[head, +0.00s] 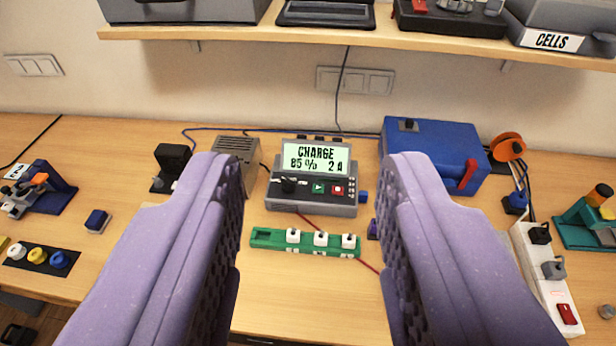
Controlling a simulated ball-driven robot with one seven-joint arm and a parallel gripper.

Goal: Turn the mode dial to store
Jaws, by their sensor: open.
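The grey charger unit (313,206) stands on the table in the middle of the head view. Its screen (315,157) reads CHARGE, 85 %, 2 A. The black mode dial (289,186) is on its front panel at the left, with small markings too small to read. A green play button (318,188) and a red stop button (337,189) sit to its right. A blue knob (363,197) is on the unit's right side. My gripper (312,185) is open and empty; its two purple fingers frame the charger from nearer the camera, apart from the dial.
A green strip with white blocks (265,239) lies in front of the charger. A grey speaker-like box (236,150) is at left, a blue case (430,140) at right. A white power strip (545,285) is at far right. A shelf (350,36) overhangs the back.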

